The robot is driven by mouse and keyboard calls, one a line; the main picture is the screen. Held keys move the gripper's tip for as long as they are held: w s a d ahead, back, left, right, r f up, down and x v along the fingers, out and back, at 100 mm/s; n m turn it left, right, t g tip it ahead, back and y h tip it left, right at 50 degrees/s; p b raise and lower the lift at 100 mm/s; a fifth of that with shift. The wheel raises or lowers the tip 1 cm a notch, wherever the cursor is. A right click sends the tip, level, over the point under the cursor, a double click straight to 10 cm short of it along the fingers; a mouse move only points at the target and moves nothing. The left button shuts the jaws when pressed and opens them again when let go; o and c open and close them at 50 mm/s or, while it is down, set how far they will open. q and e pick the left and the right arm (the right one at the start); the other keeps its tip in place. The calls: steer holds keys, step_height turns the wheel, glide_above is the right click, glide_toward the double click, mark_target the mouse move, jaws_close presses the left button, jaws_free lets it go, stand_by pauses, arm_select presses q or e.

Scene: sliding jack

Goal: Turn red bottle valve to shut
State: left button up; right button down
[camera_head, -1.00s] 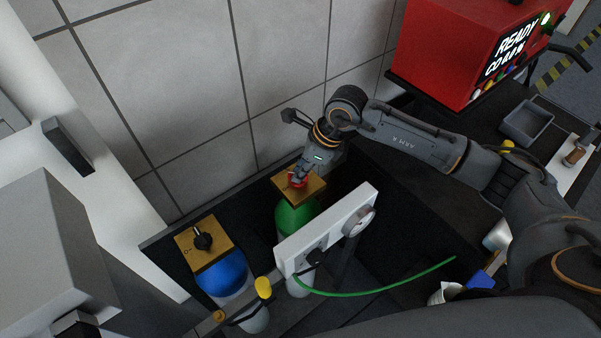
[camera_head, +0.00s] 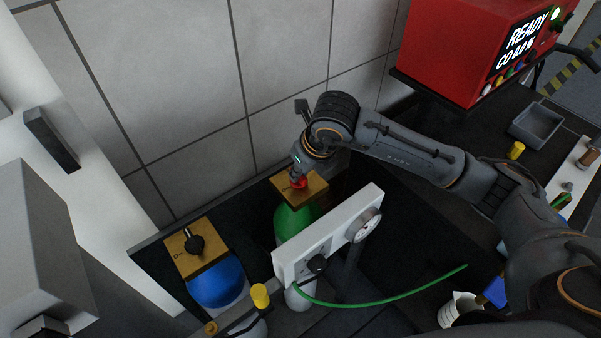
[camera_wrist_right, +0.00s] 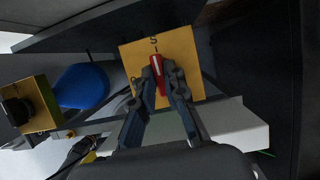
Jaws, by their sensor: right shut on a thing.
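The red valve (camera_head: 298,182) sits on a yellow plate (camera_head: 318,186) on top of the green bottle (camera_head: 293,222). My right gripper (camera_head: 297,176) comes down on it from above and is shut on it. In the right wrist view the red valve (camera_wrist_right: 157,68) has a white line and lies between my right fingertips (camera_wrist_right: 160,80). Its narrow end points toward the "S" mark on the yellow plate (camera_wrist_right: 182,50). My left gripper does not show.
A blue bottle (camera_head: 217,281) with a black knob (camera_head: 195,244) stands to the left. A white panel (camera_head: 328,236) with a gauge (camera_head: 366,226) and a green hose (camera_head: 390,299) is close in front of the green bottle. A red machine (camera_head: 455,45) stands at the upper right.

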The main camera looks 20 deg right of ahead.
stand_by(0.3)
steer(key=c, duration=1.4)
jaws_free()
steer(key=v, duration=1.2)
steer(key=shift+s, duration=0.1)
